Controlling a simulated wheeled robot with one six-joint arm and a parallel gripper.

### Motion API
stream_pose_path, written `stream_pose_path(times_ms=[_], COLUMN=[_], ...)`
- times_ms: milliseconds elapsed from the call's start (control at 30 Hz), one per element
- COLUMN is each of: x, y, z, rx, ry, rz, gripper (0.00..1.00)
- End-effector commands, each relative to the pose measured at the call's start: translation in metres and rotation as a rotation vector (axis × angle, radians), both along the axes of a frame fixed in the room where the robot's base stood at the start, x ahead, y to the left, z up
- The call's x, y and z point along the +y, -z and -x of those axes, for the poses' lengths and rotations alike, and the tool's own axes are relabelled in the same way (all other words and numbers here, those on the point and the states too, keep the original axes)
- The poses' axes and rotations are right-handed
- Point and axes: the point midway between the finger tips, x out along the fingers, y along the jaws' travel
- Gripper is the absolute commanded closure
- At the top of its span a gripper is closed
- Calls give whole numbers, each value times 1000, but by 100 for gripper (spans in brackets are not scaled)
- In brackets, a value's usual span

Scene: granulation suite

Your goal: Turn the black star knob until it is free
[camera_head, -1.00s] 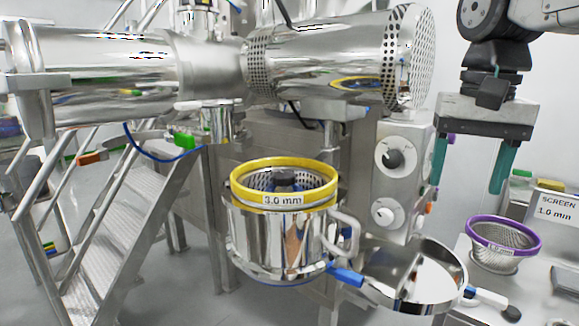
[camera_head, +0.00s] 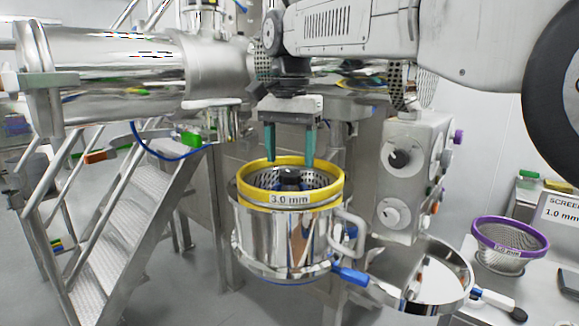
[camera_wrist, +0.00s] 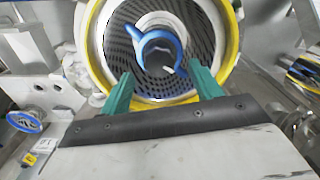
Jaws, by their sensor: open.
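The black star knob (camera_head: 290,180) shows as a small dark shape in the middle of the perforated screen (camera_head: 262,181), inside the yellow ring (camera_head: 327,196) marked 3.0 mm. My gripper (camera_head: 290,161) points down above the ring with its two teal fingers apart and nothing between them. In the wrist view, my gripper (camera_wrist: 161,73) is open, with the fingertips to either side of and below a blue curved part (camera_wrist: 136,47) at the screen's centre. The knob's lobes cannot be made out clearly there.
The steel housing (camera_head: 262,235) has a side handle (camera_head: 350,235). A blue clamp handle (camera_head: 349,275) and a round open lid (camera_head: 437,277) lie to the right. A control box with dials (camera_head: 398,158) stands behind. A purple-rimmed sieve (camera_head: 510,240) sits farther right.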

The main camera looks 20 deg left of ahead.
Motion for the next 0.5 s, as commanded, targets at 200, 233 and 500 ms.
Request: stream_pose_path(times_ms=[200,233,500], x=[-1,-1,-1], y=[27,29,33], z=[0,0,0], rx=[0,0,-1], ry=[0,0,0], rz=[0,0,-1], gripper=[36,36,36])
